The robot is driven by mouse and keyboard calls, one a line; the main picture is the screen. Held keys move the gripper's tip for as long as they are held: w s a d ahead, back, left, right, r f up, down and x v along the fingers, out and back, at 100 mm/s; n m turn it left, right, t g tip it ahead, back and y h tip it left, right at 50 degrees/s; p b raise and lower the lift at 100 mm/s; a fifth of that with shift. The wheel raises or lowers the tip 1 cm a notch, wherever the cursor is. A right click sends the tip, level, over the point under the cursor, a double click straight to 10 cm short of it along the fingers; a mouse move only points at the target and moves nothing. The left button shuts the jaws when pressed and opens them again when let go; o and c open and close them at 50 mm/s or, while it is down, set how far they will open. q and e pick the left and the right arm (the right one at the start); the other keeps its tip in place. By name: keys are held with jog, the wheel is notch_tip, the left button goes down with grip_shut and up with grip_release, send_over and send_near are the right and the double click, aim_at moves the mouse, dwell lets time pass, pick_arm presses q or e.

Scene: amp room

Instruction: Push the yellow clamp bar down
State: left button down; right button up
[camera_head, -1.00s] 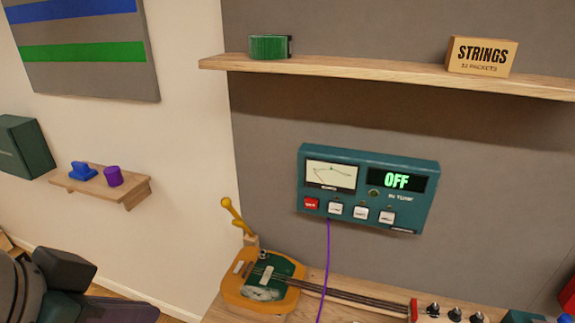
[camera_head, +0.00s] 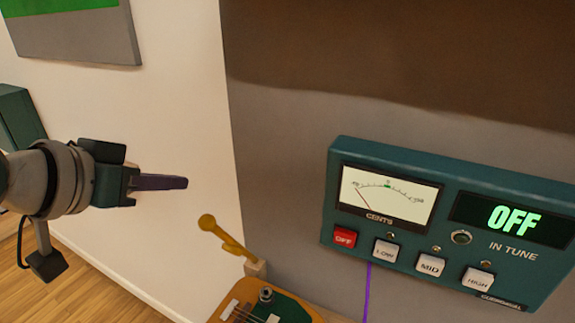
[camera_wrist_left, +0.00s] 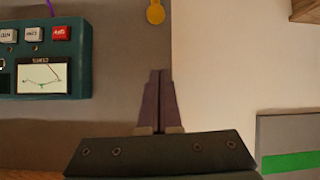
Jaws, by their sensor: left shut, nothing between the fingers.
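The yellow clamp bar (camera_head: 220,233) stands raised and tilted, with a round knob at its upper left end. Its lower end is at a small wooden block (camera_head: 256,268) behind the orange and green instrument (camera_head: 262,304). My left gripper (camera_head: 186,183) is shut and empty, to the left of the bar and higher in the head view, apart from it. In the left wrist view the shut fingers (camera_wrist_left: 160,72) point toward the wall, and the bar's yellow knob (camera_wrist_left: 155,12) shows at the top edge. My right gripper is in neither view.
A teal tuner box (camera_head: 440,225) reading OFF hangs on the grey wall to the right, with a purple cable (camera_head: 367,290) below it. A dark green box (camera_head: 20,118) is at the far left. The space between gripper and bar looks clear.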

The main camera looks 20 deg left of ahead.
pick_arm(q)
jog(key=shift+w+d+f+p, duration=0.1)
jog(key=shift+w+f+p, duration=0.1)
jog(key=shift+w+f, duration=0.9)
jog(key=shift+w+d+f+p, duration=0.15)
jog(key=shift+w+f, duration=0.45)
jog(key=shift+f, duration=0.95)
jog(key=shift+w+f+p, duration=0.2)
jog(key=shift+w+f, duration=0.65)
jog(key=shift+f, duration=0.45)
jog(key=shift+f, duration=0.1)
